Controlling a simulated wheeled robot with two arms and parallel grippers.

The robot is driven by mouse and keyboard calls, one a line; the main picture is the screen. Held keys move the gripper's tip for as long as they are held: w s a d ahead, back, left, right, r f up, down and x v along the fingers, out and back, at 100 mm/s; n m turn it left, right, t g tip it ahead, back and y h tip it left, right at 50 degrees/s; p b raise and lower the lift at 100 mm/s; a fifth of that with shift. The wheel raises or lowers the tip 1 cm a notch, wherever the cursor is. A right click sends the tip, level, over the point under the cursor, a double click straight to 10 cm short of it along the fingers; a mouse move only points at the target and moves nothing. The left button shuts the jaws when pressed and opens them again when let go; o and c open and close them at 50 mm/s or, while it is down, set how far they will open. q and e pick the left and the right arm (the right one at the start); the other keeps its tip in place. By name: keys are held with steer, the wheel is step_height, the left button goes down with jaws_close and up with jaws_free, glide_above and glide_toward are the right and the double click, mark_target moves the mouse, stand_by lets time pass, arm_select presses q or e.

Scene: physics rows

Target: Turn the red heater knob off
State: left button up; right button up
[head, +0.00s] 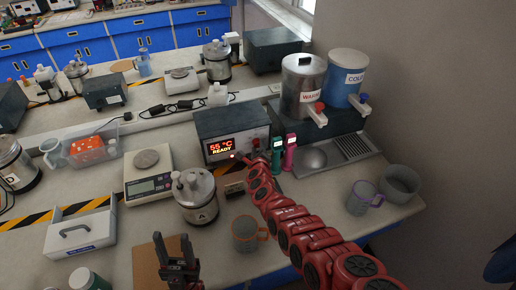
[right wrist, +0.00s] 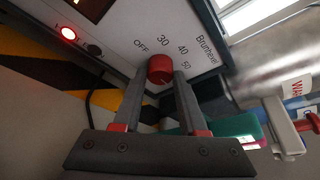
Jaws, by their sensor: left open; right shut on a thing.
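The heater (head: 232,128) is a dark box with a pale front panel, at the middle of the bench in the head view. Its display reads 55 °C READY. The red heater knob (right wrist: 160,69) is on the panel in the right wrist view, with OFF, 30, 40 and 50 printed around it. My right gripper (right wrist: 160,80) is shut on the knob, one finger on each side. The knob's pointer mark cannot be made out. A red light (right wrist: 68,34) glows on the panel. My left gripper (head: 174,252) is open and empty at the front of the bench.
Green and pink bottles (head: 289,152) stand close to the right of the heater. WARM and COLD dispensers (head: 302,85) are at the right.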

jaws_close()
steer(key=n+b, duration=0.1)
steer(key=f+n+t+h+b, duration=0.1)
steer(key=b, duration=0.1)
steer(key=shift+a, duration=0.1)
steer(key=shift+r+n+t+b, duration=0.3)
steer(key=shift+n+b, duration=0.05)
steer(key=shift+n, duration=0.25)
steer(key=o, duration=0.9)
jaws_free()
steer(key=shift+r, duration=0.2)
